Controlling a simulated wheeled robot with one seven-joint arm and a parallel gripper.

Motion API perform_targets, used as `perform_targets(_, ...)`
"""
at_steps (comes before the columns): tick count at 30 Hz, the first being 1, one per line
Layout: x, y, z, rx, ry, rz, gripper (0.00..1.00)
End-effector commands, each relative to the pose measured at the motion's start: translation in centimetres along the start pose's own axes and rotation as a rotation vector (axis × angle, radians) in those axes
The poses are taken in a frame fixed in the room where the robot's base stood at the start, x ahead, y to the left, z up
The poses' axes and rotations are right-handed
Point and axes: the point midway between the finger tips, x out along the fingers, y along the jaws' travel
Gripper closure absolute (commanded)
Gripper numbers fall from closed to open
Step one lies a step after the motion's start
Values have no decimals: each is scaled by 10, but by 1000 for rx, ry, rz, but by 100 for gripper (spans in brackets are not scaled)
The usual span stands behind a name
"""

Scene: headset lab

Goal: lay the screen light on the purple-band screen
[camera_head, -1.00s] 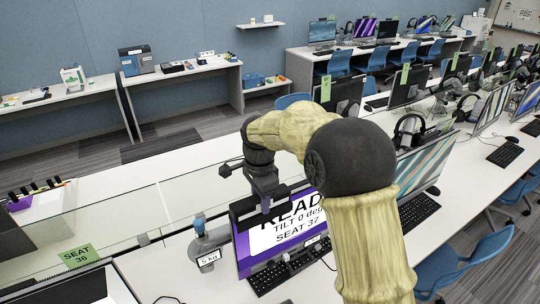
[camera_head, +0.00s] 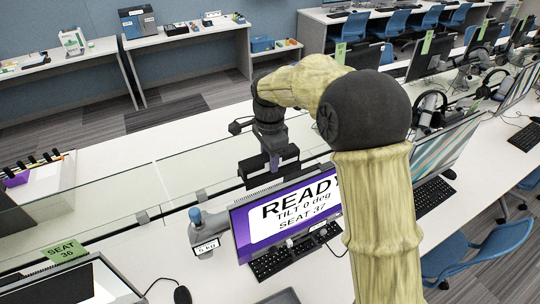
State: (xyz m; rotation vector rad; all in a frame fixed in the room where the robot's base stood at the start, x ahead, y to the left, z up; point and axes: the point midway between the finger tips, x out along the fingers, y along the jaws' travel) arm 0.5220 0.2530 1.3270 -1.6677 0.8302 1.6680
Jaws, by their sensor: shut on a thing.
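The purple-band screen (camera_head: 242,236) stands on the near desk, with a purple strip down its left side and a white panel reading READY, TILT 0 deg, SEAT 37. My arm hides its right part. My gripper (camera_head: 272,166) points down above the screen's upper left edge. It is shut on the screen light (camera_head: 254,174), a black bar that runs roughly along the screen's top edge. In the picture the bar sits just above that edge. I cannot tell whether it is in front of or behind the screen, but it does not appear to rest on it.
A glass divider (camera_head: 110,206) runs along the desk behind the screen. A grey stand with a blue top (camera_head: 200,232) and a 5 kg label is left of the screen. A keyboard (camera_head: 285,257) lies in front. Another striped screen (camera_head: 445,147) is at right.

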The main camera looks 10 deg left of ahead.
Motion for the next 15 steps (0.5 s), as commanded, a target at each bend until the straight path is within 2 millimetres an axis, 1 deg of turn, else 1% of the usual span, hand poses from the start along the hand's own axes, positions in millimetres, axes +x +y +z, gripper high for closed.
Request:
perform_targets(5, -3, 0, 0, 0, 1, -3, 100)
perform_targets(15, 21, -1, 0, 0, 1, -4, 100)
